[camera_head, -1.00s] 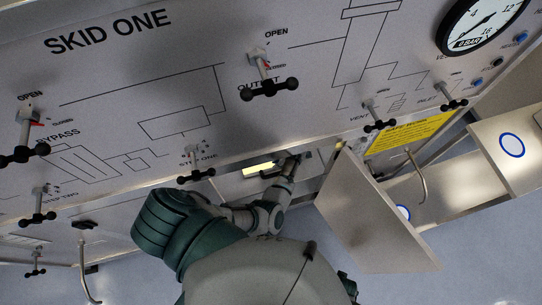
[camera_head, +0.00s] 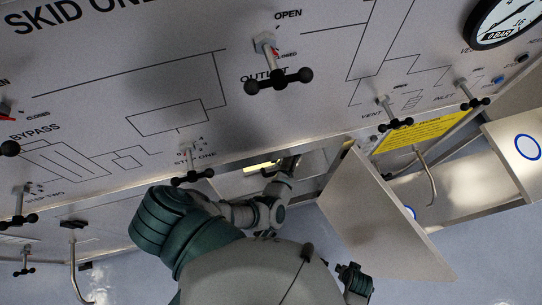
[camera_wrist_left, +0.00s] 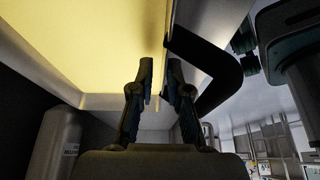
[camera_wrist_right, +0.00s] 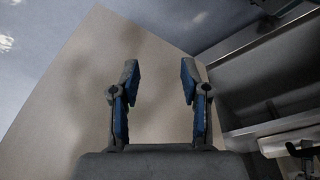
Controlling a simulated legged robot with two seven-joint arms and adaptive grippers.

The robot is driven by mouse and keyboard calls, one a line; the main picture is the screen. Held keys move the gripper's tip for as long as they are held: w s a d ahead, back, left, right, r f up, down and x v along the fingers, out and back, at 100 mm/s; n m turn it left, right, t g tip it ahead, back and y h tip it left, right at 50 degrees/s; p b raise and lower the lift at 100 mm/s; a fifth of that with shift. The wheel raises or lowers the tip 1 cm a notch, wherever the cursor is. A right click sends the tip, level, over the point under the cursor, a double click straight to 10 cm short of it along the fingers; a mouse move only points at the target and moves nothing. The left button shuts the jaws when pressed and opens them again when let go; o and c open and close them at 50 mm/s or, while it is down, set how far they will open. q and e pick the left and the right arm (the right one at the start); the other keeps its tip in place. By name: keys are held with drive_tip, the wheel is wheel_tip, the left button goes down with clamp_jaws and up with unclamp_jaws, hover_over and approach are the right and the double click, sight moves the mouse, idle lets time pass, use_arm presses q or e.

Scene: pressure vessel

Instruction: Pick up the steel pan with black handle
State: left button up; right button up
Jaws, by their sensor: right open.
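My left gripper (camera_wrist_left: 160,85) has its two fingers a narrow gap apart; I cannot tell whether anything is between them. Beside and partly behind its right finger is a bent black bar (camera_wrist_left: 228,70), which looks like the black handle. It meets the edge of a broad, yellow-lit surface (camera_wrist_left: 90,40); I cannot tell whether this is the steel pan. In the head view, my left arm reaches into the opening under the panel, where a small yellow patch (camera_head: 262,167) shows; the fingers are hard to make out there. My right gripper (camera_wrist_right: 160,80) is open and empty, facing a plain pale panel.
The grey panel has several black-handled valves, such as the outlet valve (camera_head: 278,80). A hinged door (camera_head: 375,215) hangs open right of the opening. A yellow sign (camera_head: 425,132), a hooked pipe (camera_head: 430,180) and a gauge (camera_head: 505,18) are further right.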

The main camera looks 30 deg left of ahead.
use_arm(q)
drive_tip(key=shift+b+x, duration=0.3)
drive_tip(key=shift+x, duration=0.8)
drive_tip(key=shift+d+r, duration=0.2)
drive_tip(key=shift+d, duration=0.5)
clamp_jaws()
drive_tip(key=shift+a+f, duration=0.1)
drive_tip(key=shift+a, duration=0.45)
drive_tip(key=shift+s, duration=0.15)
use_arm(e)
wheel_tip(320, 180, up, 3)
drive_tip(key=shift+d+r, duration=0.15)
drive_tip(key=shift+r, duration=0.05)
